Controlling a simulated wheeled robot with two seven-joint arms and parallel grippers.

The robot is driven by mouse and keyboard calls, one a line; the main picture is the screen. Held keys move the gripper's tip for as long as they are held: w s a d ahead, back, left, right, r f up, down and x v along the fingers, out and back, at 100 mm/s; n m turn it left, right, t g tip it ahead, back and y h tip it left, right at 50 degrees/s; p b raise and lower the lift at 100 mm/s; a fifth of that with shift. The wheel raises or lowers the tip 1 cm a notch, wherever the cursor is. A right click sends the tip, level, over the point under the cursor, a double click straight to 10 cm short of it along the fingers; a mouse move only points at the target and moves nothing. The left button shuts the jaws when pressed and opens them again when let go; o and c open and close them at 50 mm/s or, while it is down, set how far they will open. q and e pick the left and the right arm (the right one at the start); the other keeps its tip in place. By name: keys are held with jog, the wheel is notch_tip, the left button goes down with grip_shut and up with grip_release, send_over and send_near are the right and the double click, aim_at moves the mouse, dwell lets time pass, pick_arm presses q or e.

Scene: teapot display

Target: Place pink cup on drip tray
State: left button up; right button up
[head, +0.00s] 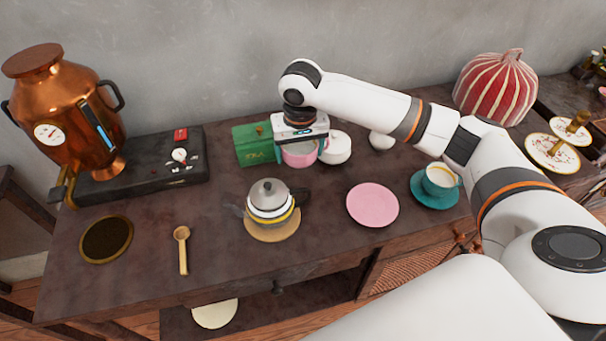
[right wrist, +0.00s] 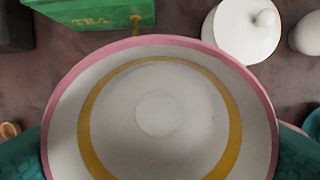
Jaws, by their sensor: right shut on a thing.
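The pink cup (head: 299,157) is at the back middle of the counter, under my right gripper (head: 299,148). The gripper points down and is shut on the cup, with a teal finger on each side. In the right wrist view the cup (right wrist: 160,112) fills the middle, showing a white, empty inside with a gold ring. I cannot tell whether its base touches the counter. The drip tray (head: 106,240), a round dark disc with a brass rim, lies empty at the front left. My left gripper is not in view.
A copper urn (head: 70,110) stands left on a black base (head: 150,170). A green tea box (head: 252,146) and white sugar bowl (head: 336,148) flank the cup. A teapot (head: 268,200), wooden spoon (head: 182,250), pink saucer (head: 373,204) and teal saucer (head: 422,196) with a cup lie in front.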

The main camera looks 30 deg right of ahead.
aim_at(294, 186)
jog(key=shift+w+a+f, duration=0.3)
jog(key=shift+f, duration=0.2)
jog(key=shift+w+a+f, duration=0.25)
jog(key=shift+w+f, duration=0.05)
jog(key=shift+f, duration=0.2)
jog(key=f, duration=0.3)
jog(key=shift+d+f, duration=0.2)
jog(key=shift+f, duration=0.15)
notch_tip(294, 186, down, 5)
jog(key=shift+f+b, duration=0.2)
jog(key=shift+b, duration=0.15)
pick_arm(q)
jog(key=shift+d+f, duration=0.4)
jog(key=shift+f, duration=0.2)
pick_arm(e)
jog(key=shift+a, duration=0.1)
jog(key=o, duration=0.6)
jog(key=shift+f, duration=0.1)
jog(key=o, duration=0.4)
jog(key=shift+o, duration=0.2)
